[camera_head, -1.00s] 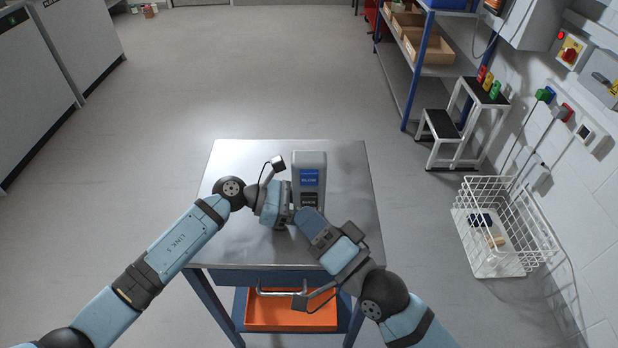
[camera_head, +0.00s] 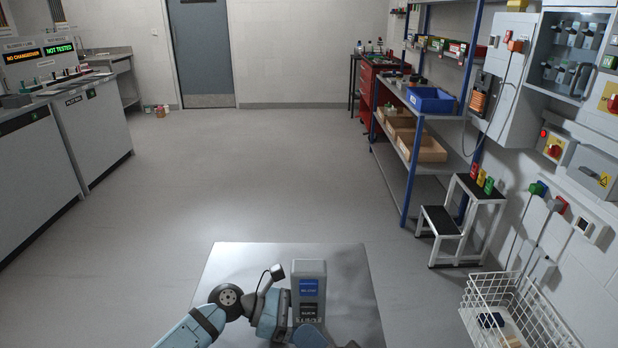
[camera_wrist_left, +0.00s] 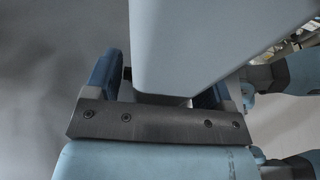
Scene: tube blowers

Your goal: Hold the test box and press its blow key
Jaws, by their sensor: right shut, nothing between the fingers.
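The grey test box (camera_head: 309,268) stands upright on the steel table, with a blue label and a dark panel on its front. The blow key cannot be made out. My left gripper (camera_head: 277,318) is at the box's left side. In the left wrist view its fingers (camera_wrist_left: 165,88) sit on either side of the pale box (camera_wrist_left: 205,45) and appear closed on it. My right gripper (camera_head: 308,334) is shut and empty, just in front of the box's lower front at the bottom edge. Its fingertips are hard to see, and I cannot tell whether they touch the box.
The steel table top (camera_head: 350,285) is bare around the box. A white step stool (camera_head: 462,220), a wire basket (camera_head: 515,310) and a shelf rack with a blue bin (camera_head: 430,99) are to the right. Grey cabinets (camera_head: 100,125) stand at the left. The floor beyond is clear.

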